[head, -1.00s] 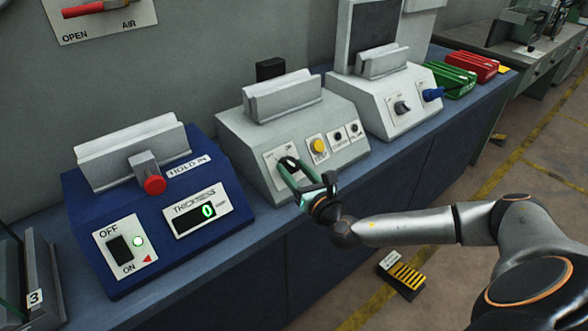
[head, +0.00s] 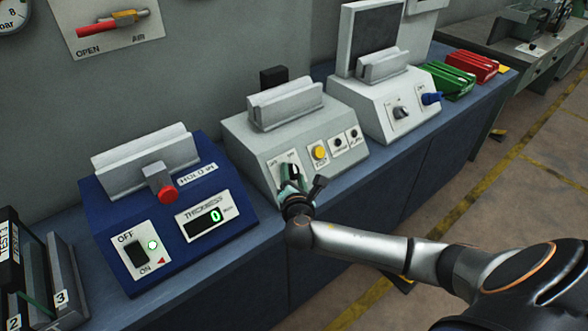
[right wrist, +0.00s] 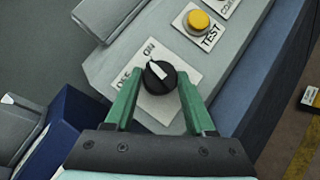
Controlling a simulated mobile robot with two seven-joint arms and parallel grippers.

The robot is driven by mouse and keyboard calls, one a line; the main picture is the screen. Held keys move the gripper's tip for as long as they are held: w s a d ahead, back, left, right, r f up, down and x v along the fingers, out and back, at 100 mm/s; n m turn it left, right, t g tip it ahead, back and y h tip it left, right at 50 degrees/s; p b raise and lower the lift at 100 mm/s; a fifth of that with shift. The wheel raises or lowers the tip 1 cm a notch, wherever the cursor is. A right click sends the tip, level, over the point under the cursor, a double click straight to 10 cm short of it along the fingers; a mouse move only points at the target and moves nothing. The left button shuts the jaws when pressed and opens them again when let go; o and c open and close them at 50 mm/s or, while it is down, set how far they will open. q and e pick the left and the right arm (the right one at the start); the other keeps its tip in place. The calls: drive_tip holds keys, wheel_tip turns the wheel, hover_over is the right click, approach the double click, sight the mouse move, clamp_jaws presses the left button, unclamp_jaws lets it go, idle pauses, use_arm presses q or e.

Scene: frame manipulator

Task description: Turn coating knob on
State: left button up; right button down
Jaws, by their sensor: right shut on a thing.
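A black knob (right wrist: 160,77) with a white pointer sits on a white OFF/ON plate of the middle grey machine (head: 245,145). In the right wrist view the pointer leans up and left, between the OFF and ON labels. My right gripper (right wrist: 160,100), with green fingers, is shut on this knob, one finger at each side. In the head view the right gripper (head: 291,183) is at the machine's front panel and covers part of the knob. I cannot read a coating label. My left gripper is not in view.
A yellow TEST button (head: 319,152) is close right of the knob. A blue thickness machine (head: 120,220) stands to the left. A white machine (head: 385,95) with another knob (head: 400,112) stands to the right. Green (head: 447,80) and red (head: 473,66) blocks lie farther along the bench.

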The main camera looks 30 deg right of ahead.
drive_tip(key=m+g, duration=0.1)
drive_tip(key=m, duration=0.1)
drive_tip(key=m+g, duration=0.2)
drive_tip(key=m, duration=0.1)
drive_tip(key=shift+w+a+r, duration=0.1)
drive_tip(key=shift+r, duration=0.05)
drive_tip(key=shift+g+h, duration=0.3)
idle(0.3)
drive_tip(key=shift+c, duration=1.2)
unclamp_jaws()
drive_tip(key=shift+r, duration=0.1)
drive_tip(key=v, duration=1.2)
drive_tip(key=shift+a, duration=0.1)
